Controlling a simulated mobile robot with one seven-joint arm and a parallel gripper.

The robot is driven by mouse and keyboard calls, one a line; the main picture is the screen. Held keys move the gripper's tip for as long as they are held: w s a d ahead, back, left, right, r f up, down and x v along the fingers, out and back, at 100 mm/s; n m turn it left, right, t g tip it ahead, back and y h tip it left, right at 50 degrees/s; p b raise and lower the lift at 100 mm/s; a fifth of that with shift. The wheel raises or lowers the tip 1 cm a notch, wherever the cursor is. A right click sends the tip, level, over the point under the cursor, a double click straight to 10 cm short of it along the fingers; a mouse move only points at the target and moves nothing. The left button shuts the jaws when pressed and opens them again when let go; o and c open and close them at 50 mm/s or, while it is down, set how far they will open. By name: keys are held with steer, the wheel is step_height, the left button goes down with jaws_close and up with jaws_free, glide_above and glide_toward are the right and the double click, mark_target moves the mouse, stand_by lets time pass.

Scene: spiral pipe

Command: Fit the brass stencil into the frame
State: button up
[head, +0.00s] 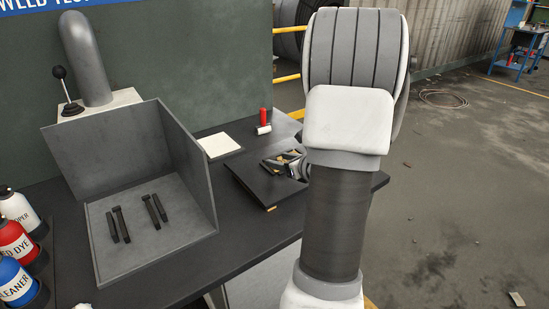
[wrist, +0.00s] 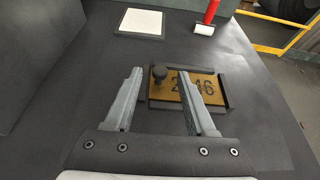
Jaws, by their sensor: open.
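The brass stencil (wrist: 198,86), a flat plate with cut-out digits, shows in the wrist view with a dark round knob (wrist: 160,74) near its left end. Dark rails of the frame (wrist: 226,93) border it at the back and right. It lies within this outline, but I cannot tell whether it is fully seated. My gripper (wrist: 160,71) is open, its fingers apart on either side of the knob, with no visible contact. The right finger hides part of the digits. In the head view, the stencil (head: 281,158) is small and partly hidden by my arm.
A grey open-front bin (head: 150,240) with several dark bars stands left. Behind are a white square pad (head: 219,145) and a red-and-white marker-like item (head: 264,121). Spray bottles (head: 14,238) stand far left. The dark tabletop (head: 245,245) is clear in front.

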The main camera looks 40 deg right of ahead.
steer(key=p+v, duration=0.1)
steer(key=v, duration=0.7)
steer(key=shift+s, duration=0.15)
